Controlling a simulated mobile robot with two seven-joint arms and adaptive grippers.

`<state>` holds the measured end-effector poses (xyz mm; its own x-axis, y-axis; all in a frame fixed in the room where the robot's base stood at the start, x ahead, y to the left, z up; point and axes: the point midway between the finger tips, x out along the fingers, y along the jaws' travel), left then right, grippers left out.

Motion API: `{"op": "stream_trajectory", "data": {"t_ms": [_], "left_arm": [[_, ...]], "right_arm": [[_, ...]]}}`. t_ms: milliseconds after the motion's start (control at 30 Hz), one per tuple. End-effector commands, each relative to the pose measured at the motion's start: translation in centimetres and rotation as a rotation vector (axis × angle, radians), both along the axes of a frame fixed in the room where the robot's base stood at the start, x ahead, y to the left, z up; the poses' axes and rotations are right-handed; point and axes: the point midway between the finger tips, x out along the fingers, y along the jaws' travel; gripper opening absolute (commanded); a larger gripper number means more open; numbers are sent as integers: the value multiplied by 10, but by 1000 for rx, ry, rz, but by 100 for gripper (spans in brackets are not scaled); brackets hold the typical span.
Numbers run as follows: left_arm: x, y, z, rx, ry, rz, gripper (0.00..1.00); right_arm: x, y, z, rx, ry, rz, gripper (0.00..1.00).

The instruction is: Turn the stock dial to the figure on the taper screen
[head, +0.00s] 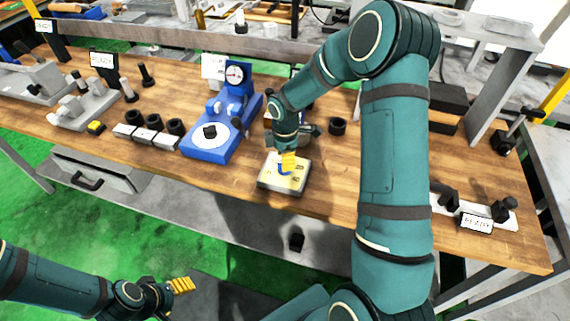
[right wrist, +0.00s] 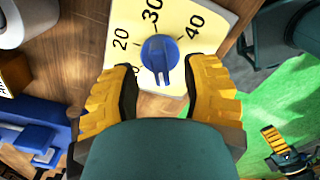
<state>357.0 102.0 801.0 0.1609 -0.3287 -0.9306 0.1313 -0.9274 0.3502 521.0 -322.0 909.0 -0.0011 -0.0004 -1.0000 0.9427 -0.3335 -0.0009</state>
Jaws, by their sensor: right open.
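The stock dial is a blue knob (right wrist: 160,52) on a cream scale plate (right wrist: 205,15) marked 20, 30 and 40. In the right wrist view its raised grip points down, away from the 30; which figure it is set to I cannot tell. In the head view the dial box (head: 270,184) stands at the table's front edge. My right gripper (head: 288,160) is over it. Its yellow fingers (right wrist: 160,85) are open on either side of the knob, apart from it in the picture. My left gripper (head: 182,286) hangs low, off the table. I cannot make out a figure on any screen.
A blue gauge stand (head: 205,148) is left of the dial box, with a white panel (head: 213,66) behind it. A black ring (head: 337,126) stands behind the box.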

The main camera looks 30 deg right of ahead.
Motion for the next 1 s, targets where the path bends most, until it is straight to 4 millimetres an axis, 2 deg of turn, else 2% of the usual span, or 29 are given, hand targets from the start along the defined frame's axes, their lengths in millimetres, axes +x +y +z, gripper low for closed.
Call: {"op": "stream_trajectory", "data": {"t_ms": [100,200,567,667,700,733,1000], "left_arm": [[-1,0,-3,0,2,-2,60],[-1,0,-3,0,2,-2,60],[-1,0,-3,0,2,-2,60],[-1,0,-3,0,2,-2,60],[-1,0,-3,0,2,-2,60],[-1,0,-3,0,2,-2,60],[-1,0,-3,0,2,-2,60]], "right_arm": [[0,0,-16,0,1,-1,46],[0,0,-22,0,0,0,46],[0,0,-25,1,-1,0,46],[0,0,-25,1,-1,-1,17],[0,0,-25,1,-1,-1,3],[0,0,-25,1,-1,-1,0],[0,0,-25,1,0,-1,0]]}}
